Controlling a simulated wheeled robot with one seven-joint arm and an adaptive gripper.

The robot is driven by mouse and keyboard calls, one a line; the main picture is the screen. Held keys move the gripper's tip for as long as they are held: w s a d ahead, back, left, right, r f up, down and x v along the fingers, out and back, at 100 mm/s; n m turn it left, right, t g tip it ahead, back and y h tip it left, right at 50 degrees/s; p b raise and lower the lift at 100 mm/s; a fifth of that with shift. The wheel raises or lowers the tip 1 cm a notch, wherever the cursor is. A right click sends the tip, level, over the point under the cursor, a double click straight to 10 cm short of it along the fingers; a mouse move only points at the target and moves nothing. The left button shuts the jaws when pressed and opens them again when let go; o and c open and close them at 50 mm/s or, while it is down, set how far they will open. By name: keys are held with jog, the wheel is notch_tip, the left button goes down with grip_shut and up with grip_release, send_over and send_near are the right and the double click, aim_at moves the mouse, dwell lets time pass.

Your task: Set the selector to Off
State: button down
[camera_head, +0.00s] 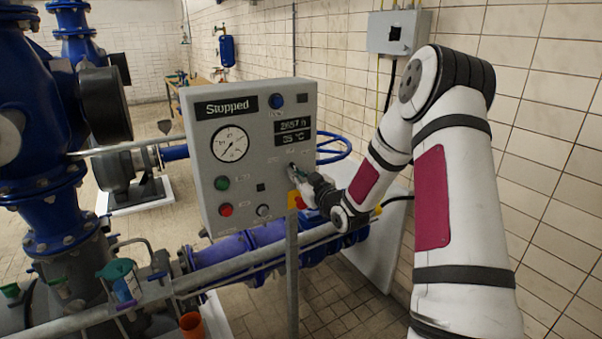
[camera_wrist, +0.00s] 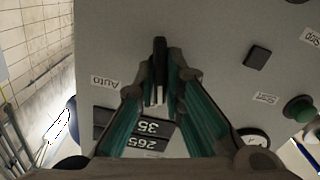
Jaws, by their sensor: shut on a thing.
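The selector is on the front of a grey control panel (camera_head: 250,150), and its black handle (camera_wrist: 160,48) shows between my fingertips in the wrist view. My gripper (camera_head: 293,170) reaches the panel from the right, its green-lined fingers (camera_wrist: 160,82) shut on the handle. The fingers hide much of the selector. An "Auto" label (camera_wrist: 104,82) shows beside it, upside down in the wrist view. I cannot read an Off label or tell which label the handle points to.
Near the selector are a green button (camera_head: 222,183), a red button (camera_head: 225,209), a gauge (camera_head: 230,144) and a numeric display (camera_head: 294,132). A blue handwheel (camera_head: 334,149) stands behind the panel. A pipe rail (camera_head: 250,258) runs below. A tiled wall (camera_head: 545,130) is at right.

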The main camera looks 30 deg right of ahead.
jog(key=shift+m+p, duration=0.6)
jog(key=shift+m, duration=0.7)
jog(key=c, duration=1.7)
grip_release()
jog(key=s, duration=1.2)
